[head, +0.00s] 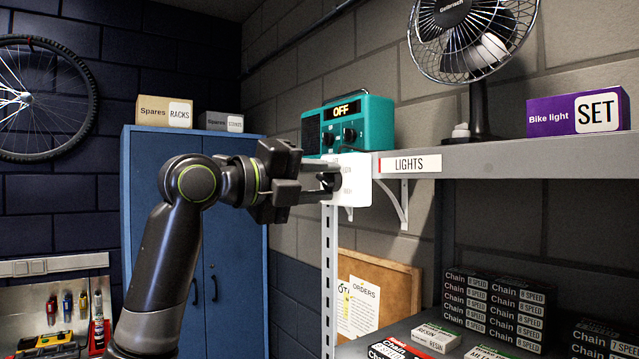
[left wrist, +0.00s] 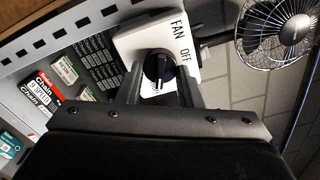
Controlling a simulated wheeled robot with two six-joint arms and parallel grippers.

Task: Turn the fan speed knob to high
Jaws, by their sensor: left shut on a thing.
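The fan speed knob (left wrist: 158,68) is a dark round knob on a white plate (left wrist: 128,46) marked FAN and OFF. In the head view the plate (head: 358,185) hangs at the left end of the shelf's front edge. My left gripper (head: 328,181) reaches it from the left and is shut on the knob. In the left wrist view its fingers (left wrist: 158,84) stand on either side of the knob. A light mark shows on the knob, but its exact setting is hard to read. The desk fan (head: 470,45) stands on the shelf. My right gripper is not in view.
A teal radio (head: 375,125) reading OFF sits on the shelf (head: 520,155) just above the plate. A purple bike light box (head: 578,111) is at the right. Below are several chain boxes (head: 495,300). A blue cabinet (head: 150,190) stands behind my left arm.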

